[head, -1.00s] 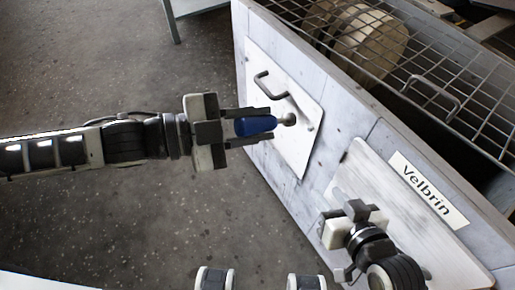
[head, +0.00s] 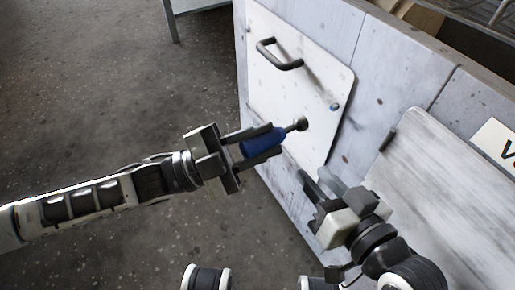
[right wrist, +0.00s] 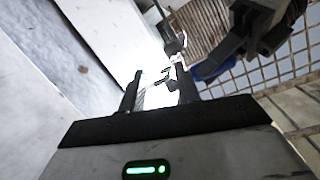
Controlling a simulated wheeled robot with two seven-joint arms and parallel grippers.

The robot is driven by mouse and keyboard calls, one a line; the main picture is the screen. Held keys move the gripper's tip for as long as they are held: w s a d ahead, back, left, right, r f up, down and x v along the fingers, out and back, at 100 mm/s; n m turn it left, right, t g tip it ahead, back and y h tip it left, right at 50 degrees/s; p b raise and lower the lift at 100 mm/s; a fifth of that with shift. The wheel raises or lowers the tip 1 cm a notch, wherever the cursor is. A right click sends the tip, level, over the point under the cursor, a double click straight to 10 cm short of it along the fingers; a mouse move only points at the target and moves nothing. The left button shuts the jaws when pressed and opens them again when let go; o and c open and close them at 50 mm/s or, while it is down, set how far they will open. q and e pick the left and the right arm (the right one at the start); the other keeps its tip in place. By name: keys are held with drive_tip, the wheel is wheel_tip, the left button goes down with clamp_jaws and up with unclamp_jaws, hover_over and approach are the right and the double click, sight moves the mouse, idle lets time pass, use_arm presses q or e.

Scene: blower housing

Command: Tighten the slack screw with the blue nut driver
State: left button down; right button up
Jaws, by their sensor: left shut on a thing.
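My left gripper (head: 262,143) is shut on the blue nut driver (head: 262,142), which points up and right. My right gripper (head: 314,183) is open and empty near the panel's lower right corner. In the right wrist view its fingers (right wrist: 158,90) are apart, and the blue driver (right wrist: 212,68) shows beyond them.
The panel has a dark bar handle (head: 279,55) at its upper part. It sits on the weathered grey housing (head: 395,70). A second pale panel (head: 440,190) with a small dark part on its edge lies to the right. The speckled floor at left is clear.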

sight(290, 126)
use_arm(q)
drive_tip(key=shift+w+d+b, duration=0.35)
drive_tip(key=shift+w+d, duration=0.2)
drive_tip(key=shift+d, duration=0.25)
drive_tip(key=shift+w+d+b, duration=0.3)
drive_tip(key=shift+w+d, duration=0.25)
drive_tip(key=shift+d, duration=0.25)
drive_tip(key=shift+w+d, duration=0.5)
drive_tip(key=shift+d, duration=0.1)
use_arm(e)
drive_tip(key=shift+w+a+r+m, duration=0.1)
drive_tip(key=shift+a+r+m, duration=0.1)
drive_tip(key=shift+m, duration=0.1)
use_arm(q)
drive_tip(key=shift+w+d+f, duration=0.1)
drive_tip(key=shift+w, duration=0.2)
use_arm(e)
drive_tip(key=shift+r+t, duration=0.2)
drive_tip(key=shift+t, duration=0.1)
